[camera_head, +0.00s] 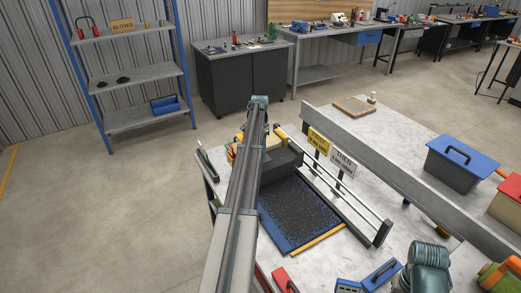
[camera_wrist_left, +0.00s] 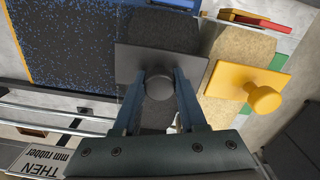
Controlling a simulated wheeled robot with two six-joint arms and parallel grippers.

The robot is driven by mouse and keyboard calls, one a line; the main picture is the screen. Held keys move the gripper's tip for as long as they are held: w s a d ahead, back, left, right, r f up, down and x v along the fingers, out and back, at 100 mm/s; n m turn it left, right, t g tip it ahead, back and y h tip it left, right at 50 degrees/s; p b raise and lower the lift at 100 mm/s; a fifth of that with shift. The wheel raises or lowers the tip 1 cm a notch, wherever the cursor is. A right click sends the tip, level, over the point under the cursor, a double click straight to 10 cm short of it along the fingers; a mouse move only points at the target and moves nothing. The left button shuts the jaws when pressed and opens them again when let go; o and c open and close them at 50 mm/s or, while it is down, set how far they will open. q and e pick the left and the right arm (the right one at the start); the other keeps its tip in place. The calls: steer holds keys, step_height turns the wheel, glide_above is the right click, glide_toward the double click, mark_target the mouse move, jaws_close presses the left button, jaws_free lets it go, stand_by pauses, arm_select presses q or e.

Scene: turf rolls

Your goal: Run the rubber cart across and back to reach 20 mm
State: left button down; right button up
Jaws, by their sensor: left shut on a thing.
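In the left wrist view my left gripper (camera_wrist_left: 159,84) is shut on the round dark knob (camera_wrist_left: 159,88) of the dark grey cart (camera_wrist_left: 128,62), which I take to be the rubber cart. A yellow cart (camera_wrist_left: 225,78) with a yellow knob stands right beside it. The black bed with blue flecks (camera_wrist_left: 70,45) lies to the left; in the head view the bed (camera_head: 298,213) has a blue edge. There a dark block (camera_head: 280,163) sits at its far end. My left arm hides the gripper there.
Two silver rails (camera_head: 335,180) run along the bed's right side. A yellow sign (camera_head: 319,141) and a white "THEN" sign (camera_head: 343,164) stand beyond them. A blue-lidded box (camera_head: 460,163) stands on the bench at right. Blue and red tools lie near the front.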

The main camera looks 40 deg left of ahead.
arm_select(q)
steer(key=shift+w+a, duration=0.1)
steer(key=shift+a, duration=0.2)
steer(key=shift+c, duration=2.3)
jaws_free()
steer(key=shift+d+r, duration=0.1)
steer(key=shift+r+p, duration=0.5)
steer(key=shift+p, duration=0.1)
step_height(320, 180, up, 13)
steer(key=p, duration=1.2)
steer(key=shift+f+p, duration=0.15)
steer(key=shift+p, duration=0.2)
steer(key=shift+f, duration=0.1)
